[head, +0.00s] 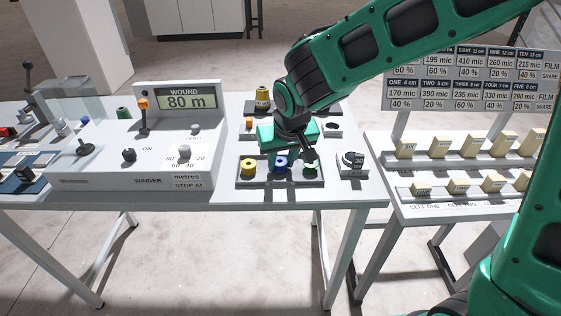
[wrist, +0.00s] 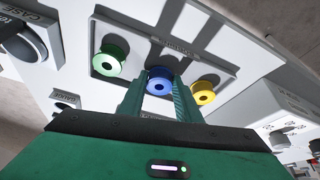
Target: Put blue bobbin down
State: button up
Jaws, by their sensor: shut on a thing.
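The blue bobbin (head: 280,162) is in the middle of a dark-rimmed tray (head: 262,184) on the table, between a yellow bobbin (head: 249,167) and a green bobbin (head: 311,167). My gripper (head: 281,154) points down over the tray and is shut on the blue bobbin. In the wrist view the blue bobbin (wrist: 159,81) sits between the two green fingers (wrist: 158,95), with the green bobbin (wrist: 109,62) on the left and the yellow bobbin (wrist: 203,93) on the right. I cannot tell whether the blue bobbin touches the tray floor.
The winder (head: 133,168) with its display reading 80 m stands left of the tray. A small box with a dark dial (head: 352,160) stands right of it. Behind my gripper is another tray with a yellow spool (head: 262,98). A rack of labelled blocks (head: 440,147) is at the right.

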jog(key=shift+f, duration=0.2)
jog(key=o, duration=1)
jog(key=shift+f, duration=0.1)
jog(key=v, duration=1.2)
jog(key=s+d+f+m+g+h, duration=0.1)
jog(key=s+d+m, duration=0.15)
jog(key=d, duration=1.05)
jog(key=s+d+f+m+g+h, duration=0.15)
jog(key=s+d, duration=0.25)
jog(key=d, duration=0.8)
jog(key=s+d+f+m+g+y, duration=0.1)
jog(key=s+d+m, duration=0.1)
jog(key=s+d, duration=0.3)
jog(key=s+d+f+m, duration=0.2)
jog(key=s+d, duration=0.4)
jog(key=s, duration=0.5)
jog(key=shift+s+m+g+y, duration=0.35)
jog(key=shift+s+m, duration=0.05)
jog(key=shift+m, duration=0.1)
